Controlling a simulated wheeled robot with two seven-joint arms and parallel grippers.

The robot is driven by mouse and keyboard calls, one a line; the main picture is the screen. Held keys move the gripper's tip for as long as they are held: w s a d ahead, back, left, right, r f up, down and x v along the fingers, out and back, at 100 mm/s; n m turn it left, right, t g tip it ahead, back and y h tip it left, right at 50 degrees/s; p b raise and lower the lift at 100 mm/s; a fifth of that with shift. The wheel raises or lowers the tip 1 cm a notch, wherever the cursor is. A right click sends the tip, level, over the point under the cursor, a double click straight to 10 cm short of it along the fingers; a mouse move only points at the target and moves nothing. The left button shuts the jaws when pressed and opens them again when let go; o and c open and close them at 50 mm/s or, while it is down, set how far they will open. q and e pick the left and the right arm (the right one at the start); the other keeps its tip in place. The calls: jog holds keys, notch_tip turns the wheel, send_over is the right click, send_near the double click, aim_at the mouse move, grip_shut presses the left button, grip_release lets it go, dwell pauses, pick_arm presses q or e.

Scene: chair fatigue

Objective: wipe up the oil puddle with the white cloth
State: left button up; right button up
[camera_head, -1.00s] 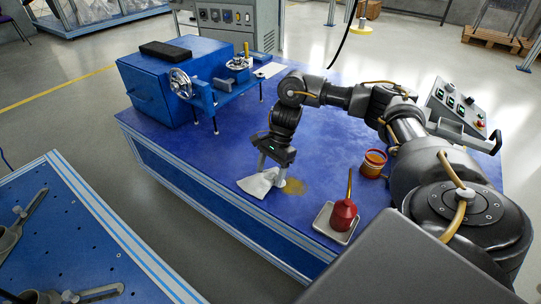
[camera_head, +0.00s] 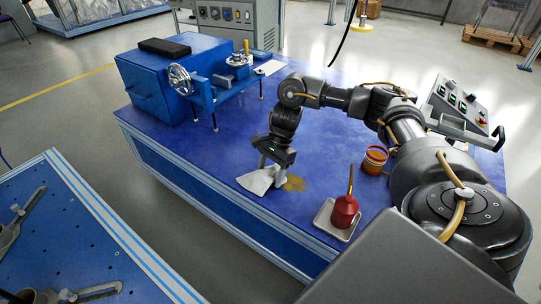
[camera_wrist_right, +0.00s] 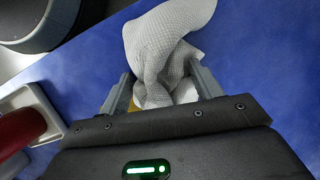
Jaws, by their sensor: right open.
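The white cloth (camera_head: 254,182) lies crumpled on the blue worktable, next to the oil puddle (camera_head: 293,184), a small yellow-brown patch just right of it. My right gripper (camera_head: 271,174) is low over the cloth, pointing down. In the right wrist view the cloth (camera_wrist_right: 165,50) has a bunched fold between my two open fingers (camera_wrist_right: 163,92). A bit of yellow shows beside the left finger there. The gripper hides part of the cloth and maybe some of the puddle. My left gripper is not in view.
A red oil can (camera_head: 344,212) stands in a pale tray (camera_head: 324,224) right of the puddle. An orange container (camera_head: 374,161) stands behind it. A blue machine with a handwheel (camera_head: 180,82) is at the back left. The table's front edge is close to the cloth.

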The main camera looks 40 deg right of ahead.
grip_shut()
dwell(0.6)
jog(key=shift+f, duration=0.1)
